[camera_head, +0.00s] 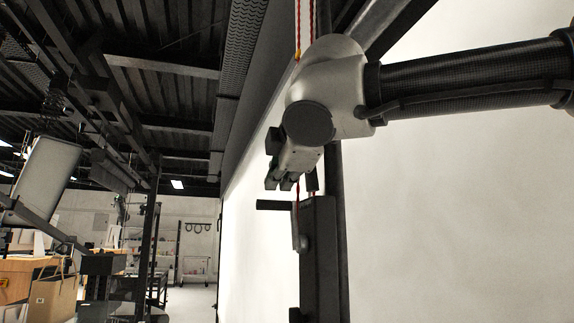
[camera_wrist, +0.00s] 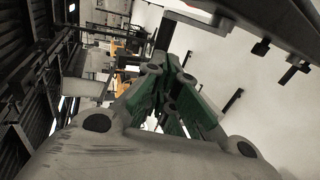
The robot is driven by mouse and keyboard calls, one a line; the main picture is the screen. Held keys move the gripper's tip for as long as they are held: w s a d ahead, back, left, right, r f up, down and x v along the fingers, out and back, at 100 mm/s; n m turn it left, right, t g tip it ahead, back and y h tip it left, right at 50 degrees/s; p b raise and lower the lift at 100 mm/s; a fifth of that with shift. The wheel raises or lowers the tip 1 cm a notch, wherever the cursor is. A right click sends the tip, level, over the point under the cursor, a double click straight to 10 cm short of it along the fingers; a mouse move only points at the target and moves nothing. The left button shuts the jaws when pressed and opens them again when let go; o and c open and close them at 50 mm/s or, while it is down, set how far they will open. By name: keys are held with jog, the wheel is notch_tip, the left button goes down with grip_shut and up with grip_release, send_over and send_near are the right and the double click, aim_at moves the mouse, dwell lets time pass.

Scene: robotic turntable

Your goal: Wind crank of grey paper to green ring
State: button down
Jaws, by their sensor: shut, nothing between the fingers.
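My gripper (camera_head: 284,182) hangs from the pale wrist joint, just above a dark horizontal handle (camera_head: 274,205) that sticks out left from a black upright housing (camera_head: 318,250). In the wrist view my gripper (camera_wrist: 172,62) shows green-padded fingers drawn together, with nothing between them. A large pale grey paper backdrop (camera_head: 450,200) fills the right of the head view. Red-and-white cord (camera_head: 298,25) hangs from above, behind the wrist joint. I cannot tell which handle is the grey paper's crank. I see no green ring.
In the wrist view, a dark bar (camera_wrist: 275,25) with short dark stubs (camera_wrist: 292,72) lies at upper right. A cardboard box (camera_head: 52,300), shelving and a tilted light panel (camera_head: 45,178) stand at the left. The floor (camera_head: 195,300) shows clear between them and the backdrop.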

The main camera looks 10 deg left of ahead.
aim_at(269, 202)
jog(key=x, duration=0.6)
jog(key=shift+w+a, duration=0.1)
jog(key=shift+w, duration=0.05)
jog(key=shift+w+a+r+g+h, duration=0.1)
jog(key=shift+w+a+g+h, duration=0.3)
jog(key=shift+w+g, duration=0.2)
jog(key=shift+w+a+r+g+h, duration=0.1)
jog(key=shift+w+a+g+h, duration=0.3)
jog(key=shift+g, duration=0.3)
jog(key=shift+w+a+f, duration=0.25)
jog(key=shift+w+a, duration=0.15)
jog(key=shift+w, duration=0.4)
jog(key=shift+w+a+f, duration=0.2)
jog(key=shift+w+a, duration=0.15)
jog(key=shift+w, duration=0.4)
jog(key=shift+x, duration=1.35)
jog(key=shift+w, duration=0.15)
jog(key=shift+r, duration=0.1)
